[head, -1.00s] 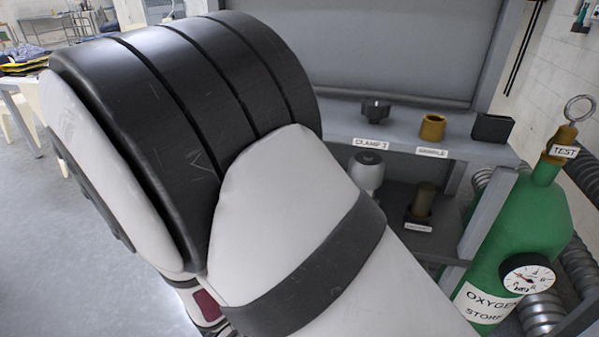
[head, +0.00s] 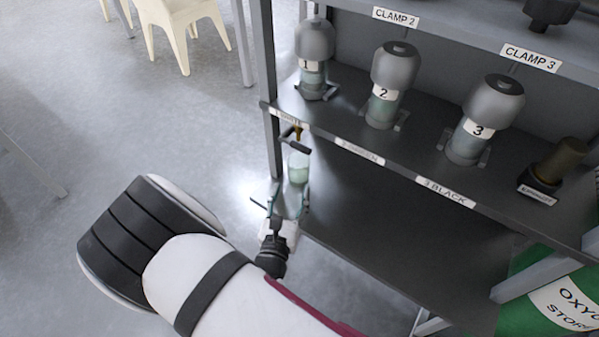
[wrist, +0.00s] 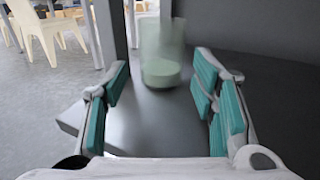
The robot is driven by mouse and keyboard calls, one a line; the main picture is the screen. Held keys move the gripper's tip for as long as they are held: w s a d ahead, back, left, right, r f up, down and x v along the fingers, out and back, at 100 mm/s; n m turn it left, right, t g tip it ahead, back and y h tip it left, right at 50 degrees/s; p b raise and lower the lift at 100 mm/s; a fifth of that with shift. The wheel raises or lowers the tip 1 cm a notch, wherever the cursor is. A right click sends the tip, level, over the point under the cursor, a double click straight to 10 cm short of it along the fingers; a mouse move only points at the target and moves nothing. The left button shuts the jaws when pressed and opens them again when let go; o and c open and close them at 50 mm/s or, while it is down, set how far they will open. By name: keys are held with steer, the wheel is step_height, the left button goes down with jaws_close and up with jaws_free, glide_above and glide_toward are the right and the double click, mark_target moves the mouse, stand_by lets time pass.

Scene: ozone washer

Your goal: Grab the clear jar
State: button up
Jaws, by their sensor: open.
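The clear jar (head: 299,168) is a pale greenish see-through vessel at the left front corner of the lower shelf. In the wrist view the clear jar (wrist: 162,60) stands upright ahead of my gripper, blurred, with a pale green bottom. My gripper (head: 289,190) is just in front of the jar in the head view. In the wrist view my gripper (wrist: 160,92) is open, with teal pads on both sides and nothing between them. The jar shows between the fingers but farther out, apart from them.
A dark shelf post (head: 268,90) rises close to the jar. Numbered grey-topped bottles (head: 389,85) stand on the shelf above, over a dark T-shaped handle (head: 294,141). The lower shelf (head: 400,235) is bare to the right. White chairs (head: 185,30) stand farther back on open floor.

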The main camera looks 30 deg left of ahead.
mark_target(296, 177)
steer(key=b+x, duration=0.2)
steer(key=x, duration=0.6)
steer(key=shift+w, duration=0.4)
steer(key=shift+r, duration=0.1)
steer(key=c, duration=1.1)
steer(key=shift+o, duration=0.2)
